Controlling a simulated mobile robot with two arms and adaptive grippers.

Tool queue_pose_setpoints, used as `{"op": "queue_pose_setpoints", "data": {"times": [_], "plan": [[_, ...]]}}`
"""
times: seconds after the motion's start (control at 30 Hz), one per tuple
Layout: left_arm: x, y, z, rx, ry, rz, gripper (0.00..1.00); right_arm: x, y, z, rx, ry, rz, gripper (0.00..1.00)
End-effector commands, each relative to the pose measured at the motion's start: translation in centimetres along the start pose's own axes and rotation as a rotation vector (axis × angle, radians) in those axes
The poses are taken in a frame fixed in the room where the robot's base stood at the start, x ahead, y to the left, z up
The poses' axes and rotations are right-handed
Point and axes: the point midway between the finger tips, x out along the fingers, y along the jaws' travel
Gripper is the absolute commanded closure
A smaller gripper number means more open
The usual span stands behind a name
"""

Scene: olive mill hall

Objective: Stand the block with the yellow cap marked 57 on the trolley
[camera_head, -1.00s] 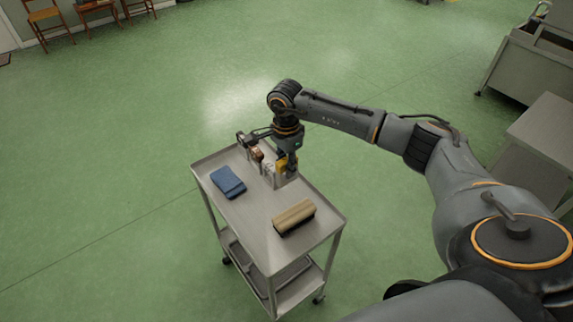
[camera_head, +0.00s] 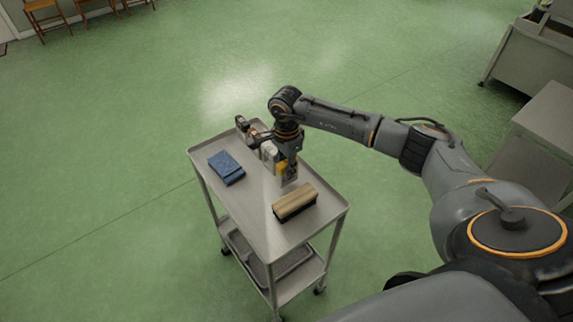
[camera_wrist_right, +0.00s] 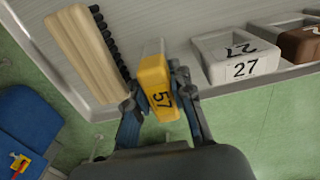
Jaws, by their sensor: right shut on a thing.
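The block with the yellow cap marked 57 (camera_wrist_right: 158,88) is between the fingers of my right gripper (camera_wrist_right: 160,105) in the right wrist view. The gripper is shut on it. In the head view the yellow cap (camera_head: 281,168) shows under my right gripper (camera_head: 285,160), with the block's grey body below it. The block is over the trolley (camera_head: 252,213), near its far right edge and close to the brush. I cannot tell whether its foot touches the top. My left gripper is not in view.
A wooden-backed brush (camera_head: 295,201) with dark bristles lies on the trolley beside the held block. A folded blue cloth (camera_head: 226,168) lies to the left. A white block marked 27 (camera_wrist_right: 238,60) and a brown-capped block (camera_wrist_right: 301,46) stand at the trolley's edge.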

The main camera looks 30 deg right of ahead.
Motion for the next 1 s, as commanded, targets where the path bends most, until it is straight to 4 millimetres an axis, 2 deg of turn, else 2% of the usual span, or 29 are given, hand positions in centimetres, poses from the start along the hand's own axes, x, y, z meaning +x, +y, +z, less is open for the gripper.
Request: {"op": "queue_pose_setpoints", "data": {"times": [0.37,1.0], "plan": [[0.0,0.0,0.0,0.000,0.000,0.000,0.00,0.0,-0.1,0.0,0.000,-0.001,-0.002,1.00],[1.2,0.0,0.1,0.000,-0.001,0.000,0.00,1.1,-0.1,0.0,0.000,-0.001,-0.002,1.00]]}}
